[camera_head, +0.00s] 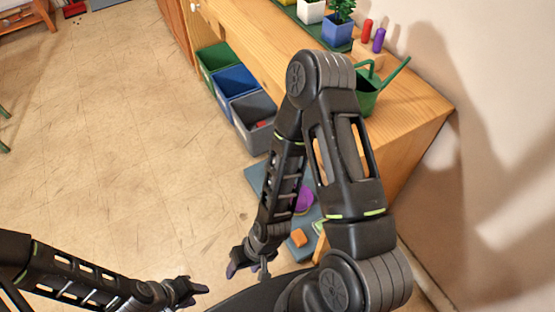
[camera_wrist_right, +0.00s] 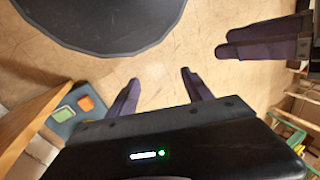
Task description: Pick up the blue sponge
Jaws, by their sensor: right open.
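I cannot make out a blue sponge in either view. A blue-grey mat (camera_head: 259,181) lies on the floor beside the bench, partly hidden by my right arm. On it are an orange block (camera_head: 299,237) and a purple round thing (camera_head: 304,199). The mat (camera_wrist_right: 64,114) and the orange block (camera_wrist_right: 86,104) also show at the left of the right wrist view, with a green-edged piece. My right gripper (camera_head: 245,268) is open and empty over bare floor, left of the mat; its fingers (camera_wrist_right: 160,92) stand apart. My left gripper (camera_head: 198,286) looks open and empty, further left.
A wooden bench (camera_head: 425,105) carries a green watering can (camera_head: 368,100), potted plants (camera_head: 338,28) and red and purple pegs. Green (camera_head: 217,58), blue (camera_head: 236,82) and grey (camera_head: 253,112) bins stand along its left side. The floor at left is mostly clear.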

